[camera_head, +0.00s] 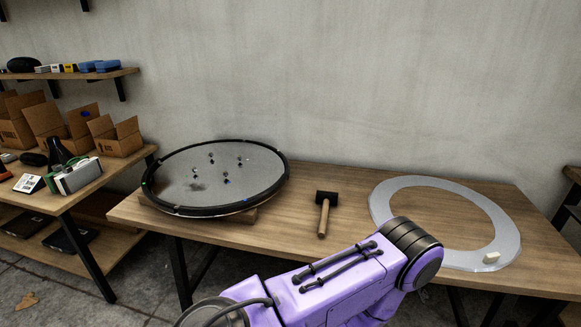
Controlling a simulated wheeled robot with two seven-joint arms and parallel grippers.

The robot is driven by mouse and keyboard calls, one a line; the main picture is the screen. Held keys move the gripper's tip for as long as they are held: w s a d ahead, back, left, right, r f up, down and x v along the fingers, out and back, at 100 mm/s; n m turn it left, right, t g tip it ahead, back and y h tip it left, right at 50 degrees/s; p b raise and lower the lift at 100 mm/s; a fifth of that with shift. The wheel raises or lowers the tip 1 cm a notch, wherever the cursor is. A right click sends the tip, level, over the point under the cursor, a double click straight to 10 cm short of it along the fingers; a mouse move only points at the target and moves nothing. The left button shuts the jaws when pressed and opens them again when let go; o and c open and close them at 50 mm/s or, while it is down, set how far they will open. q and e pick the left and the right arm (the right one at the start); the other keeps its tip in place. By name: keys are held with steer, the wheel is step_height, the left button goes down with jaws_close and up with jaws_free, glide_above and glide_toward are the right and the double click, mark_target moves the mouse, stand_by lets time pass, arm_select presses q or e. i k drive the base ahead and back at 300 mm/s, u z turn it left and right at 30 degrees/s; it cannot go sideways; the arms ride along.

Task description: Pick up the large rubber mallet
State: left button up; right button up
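The rubber mallet (325,209) lies on the wooden table (345,184), in the middle of the table top. Its black head (327,198) points to the back and its light wooden handle (323,222) points to the front. A purple link of one of my arms reaches in from the bottom, in front of the mallet and to its right, and covers part of the table's front edge. Neither gripper shows, so their states are hidden.
A round grey disc with a black rim (215,178) rests on a wooden support to the mallet's left. A pale flat ring (480,200) lies to the right, with a small cream block (491,257) on it. Shelves with cardboard boxes (118,140) stand at left.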

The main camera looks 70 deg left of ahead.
mark_target(326, 198)
steer(key=k, duration=0.5)
steer(key=u, duration=2.1)
steer(key=i, duration=0.15)
steer(key=u, duration=0.05)
